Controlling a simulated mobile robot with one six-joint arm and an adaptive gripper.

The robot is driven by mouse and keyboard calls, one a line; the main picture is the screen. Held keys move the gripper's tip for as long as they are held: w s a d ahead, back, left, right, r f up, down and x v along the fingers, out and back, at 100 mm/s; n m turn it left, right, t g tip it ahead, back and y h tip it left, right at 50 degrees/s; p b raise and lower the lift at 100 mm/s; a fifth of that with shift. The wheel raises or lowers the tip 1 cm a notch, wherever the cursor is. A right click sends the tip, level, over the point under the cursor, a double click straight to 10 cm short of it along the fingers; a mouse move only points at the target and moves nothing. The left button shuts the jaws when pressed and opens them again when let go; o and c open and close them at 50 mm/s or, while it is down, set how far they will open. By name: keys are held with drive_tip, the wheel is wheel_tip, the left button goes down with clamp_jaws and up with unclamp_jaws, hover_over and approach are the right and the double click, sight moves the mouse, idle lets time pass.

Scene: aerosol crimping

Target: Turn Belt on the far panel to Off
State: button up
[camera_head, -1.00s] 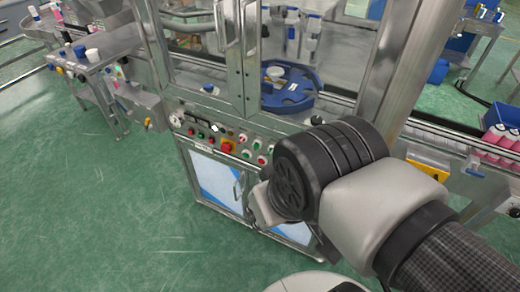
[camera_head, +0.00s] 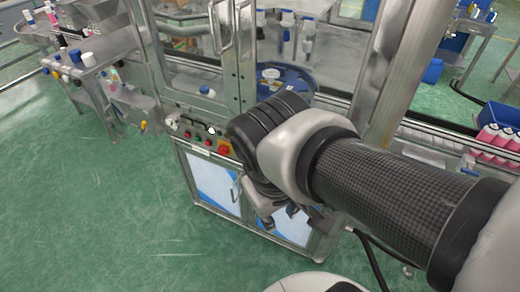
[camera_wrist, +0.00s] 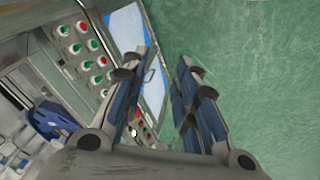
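A button panel (camera_head: 198,137) with green and red buttons and a red emergency stop (camera_head: 223,148) on yellow runs along the machine front. My arm hides its right part in the head view. In the wrist view the panel (camera_wrist: 84,68) shows rows of red and green buttons at left. Labels are too small to read, so I cannot tell which control is Belt. My gripper (camera_wrist: 160,66) is open and empty, pointing down in front of the cabinet, apart from the panel.
Cabinet doors (camera_head: 214,183) with blue-white panels are below the buttons. A glass guard with metal handles (camera_head: 226,48) rises above them. Pink bottles (camera_head: 495,142) stand at right. Green floor (camera_head: 90,210) is clear at lower left.

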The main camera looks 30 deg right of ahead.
drive_tip(key=w+d+f+n+g+h+p, duration=0.25)
drive_tip(key=w+d+f+n+h, duration=0.5)
drive_tip(key=w+h, duration=0.4)
drive_tip(key=w+a+f+n+t+h, duration=0.1)
drive_tip(key=w+a+f+n+t, duration=0.2)
drive_tip(key=w+f+n+t, duration=0.45)
drive_tip(key=w+a+f+n+t, duration=0.3)
drive_tip(key=a+f+t, duration=0.1)
drive_tip(key=f, duration=0.7)
drive_tip(key=b+x, duration=0.2)
drive_tip(key=x, duration=1.5)
drive_tip(key=shift+d+r+n+b, duration=0.3)
drive_tip(key=shift+d+b, duration=0.05)
drive_tip(key=shift+b, duration=0.05)
drive_tip(key=shift+w, duration=0.15)
drive_tip(key=shift+c, duration=0.4)
clamp_jaws()
